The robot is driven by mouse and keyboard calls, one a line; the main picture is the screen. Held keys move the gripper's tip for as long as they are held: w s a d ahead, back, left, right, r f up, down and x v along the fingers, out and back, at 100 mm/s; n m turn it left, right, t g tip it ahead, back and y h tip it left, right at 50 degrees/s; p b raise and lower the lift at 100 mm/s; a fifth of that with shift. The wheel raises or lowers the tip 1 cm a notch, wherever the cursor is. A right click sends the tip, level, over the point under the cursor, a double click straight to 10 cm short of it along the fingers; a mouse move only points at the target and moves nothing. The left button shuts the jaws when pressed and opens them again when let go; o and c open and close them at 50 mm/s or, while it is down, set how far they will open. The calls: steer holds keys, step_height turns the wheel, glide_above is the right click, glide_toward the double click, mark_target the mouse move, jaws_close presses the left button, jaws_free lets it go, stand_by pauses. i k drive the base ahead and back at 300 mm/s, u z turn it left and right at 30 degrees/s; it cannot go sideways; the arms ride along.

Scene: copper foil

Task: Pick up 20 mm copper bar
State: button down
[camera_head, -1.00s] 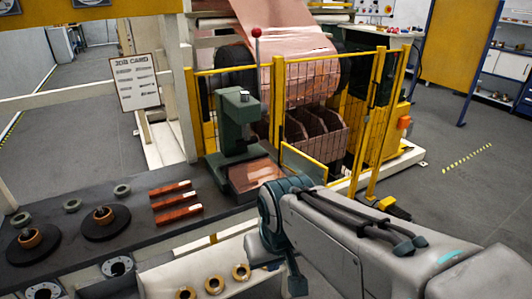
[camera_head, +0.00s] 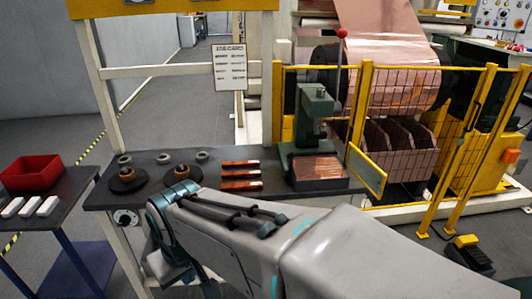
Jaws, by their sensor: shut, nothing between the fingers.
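Three copper bars lie side by side on the dark bench (camera_head: 115,200): a far bar (camera_head: 238,164), a middle bar (camera_head: 240,174) and a near bar (camera_head: 240,186). My arm crosses the lower middle of the picture, in front of the bench edge and below the bars.
A green press (camera_head: 315,125) stands right of the bars. Two dark discs with copper rings stand at left, with several small grey rings behind. A red bin (camera_head: 32,172) and white blocks sit on a left side table. Yellow mesh fencing (camera_head: 400,90) stands behind.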

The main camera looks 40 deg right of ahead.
mark_target(250, 174)
steer(key=u, duration=1.5)
steer(key=k, duration=2.5)
steer(key=z, duration=1.35)
steer(key=i, duration=1.25)
steer(key=u, duration=0.35)
